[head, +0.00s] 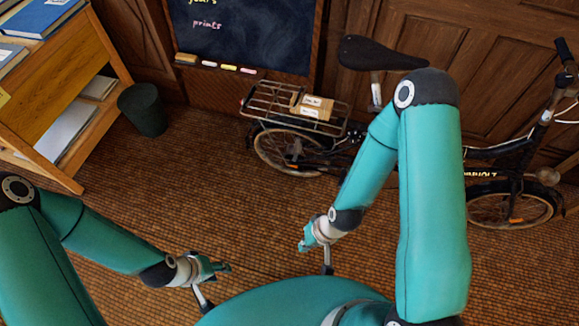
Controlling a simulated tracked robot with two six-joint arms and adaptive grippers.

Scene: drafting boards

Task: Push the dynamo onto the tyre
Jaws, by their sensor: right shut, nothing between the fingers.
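The bicycle stands along the panelled wall. Its rear tyre (258,154) is under the rack at the left, and its front tyre (515,227) is at the right edge, partly cut by dark parts. I cannot make out the dynamo for certain at this size. My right gripper (303,247) is shut and empty, pointing down to the left in front of the bicycle, apart from both wheels. My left gripper (225,267) is low over the floor at left of centre, far from the bicycle. Its fingers are too small to tell whether they are open. My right arm hides the bicycle's middle.
A parcel (312,106) sits on the rear rack (272,100). A wooden shelf (62,70) and dark bin (143,108) stand at the left. The brown floor (200,190) between bin and bicycle is clear.

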